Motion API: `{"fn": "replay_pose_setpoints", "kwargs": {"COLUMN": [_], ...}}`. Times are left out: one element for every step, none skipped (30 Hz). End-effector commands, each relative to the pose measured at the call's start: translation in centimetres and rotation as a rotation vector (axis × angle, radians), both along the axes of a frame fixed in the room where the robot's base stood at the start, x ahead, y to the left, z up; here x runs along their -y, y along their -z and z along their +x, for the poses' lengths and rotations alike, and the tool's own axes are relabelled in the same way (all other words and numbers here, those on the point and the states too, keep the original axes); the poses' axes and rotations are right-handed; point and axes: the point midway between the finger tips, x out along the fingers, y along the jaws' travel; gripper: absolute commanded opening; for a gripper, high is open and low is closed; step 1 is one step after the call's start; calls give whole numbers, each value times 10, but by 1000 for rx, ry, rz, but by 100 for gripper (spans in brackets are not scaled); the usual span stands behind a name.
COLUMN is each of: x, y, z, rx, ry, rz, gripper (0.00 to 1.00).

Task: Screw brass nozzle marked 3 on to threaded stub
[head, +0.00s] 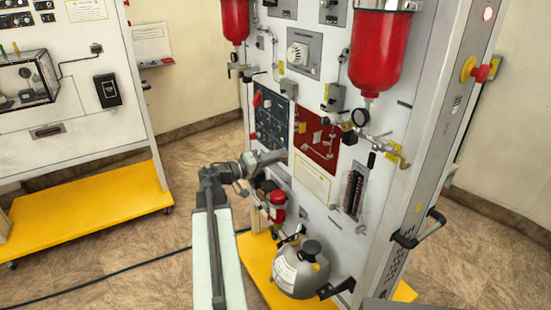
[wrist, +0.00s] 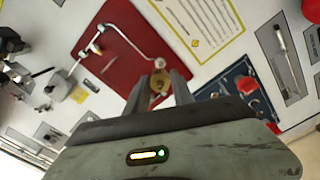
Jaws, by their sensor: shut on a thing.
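A small brass nozzle (wrist: 159,84) sits between the fingers of my gripper (wrist: 160,92) in the wrist view; the gripper is shut on it. Its mark is too small to read. Just beyond the nozzle is the pale round end (wrist: 158,63) of a thin pipe on the red panel (wrist: 110,48). I cannot tell if the nozzle touches that end, and no thread of a stub can be made out. In the head view my gripper (head: 279,156) is at the trainer's face, left of the red panel (head: 316,139); the nozzle cannot be made out there.
A dark blue panel (wrist: 237,84) with a red knob (wrist: 247,86) is close on the right in the wrist view. In the head view, a red-capped unit (head: 276,197) and a grey round tank (head: 299,270) stand below my gripper. Open floor (head: 110,250) lies to the left.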

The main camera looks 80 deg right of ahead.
Motion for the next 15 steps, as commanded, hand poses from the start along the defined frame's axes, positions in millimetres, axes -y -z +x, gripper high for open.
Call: {"fn": "replay_pose_setpoints", "kwargs": {"x": [3, 5, 8, 10, 12, 15, 17, 20, 23, 25, 28, 30, 32, 33, 35], "y": [0, 0, 0, 0, 0, 0, 0, 0, 0, 0, 0, 0, 0, 0, 0], "z": [-3, -6, -8, -11, -13, -16, -19, -22, -25, -27, -29, -32, -34, -35, -37], "rx": [0, 0, 0, 0, 0, 0, 0, 0, 0, 1, 1, 0, 0, 1, 0], "ry": [2, 2, 3, 3, 2, 2, 3, 3, 3, 2, 2, 2, 2, 2, 1], "rz": [0, 0, 0, 0, 0, 0, 0, 0, 0, 1, 1, 0, 0, 1, 0], "gripper": [0, 0, 0, 0, 0, 0, 0, 0, 0, 0, 0, 0, 0, 0, 0]}}
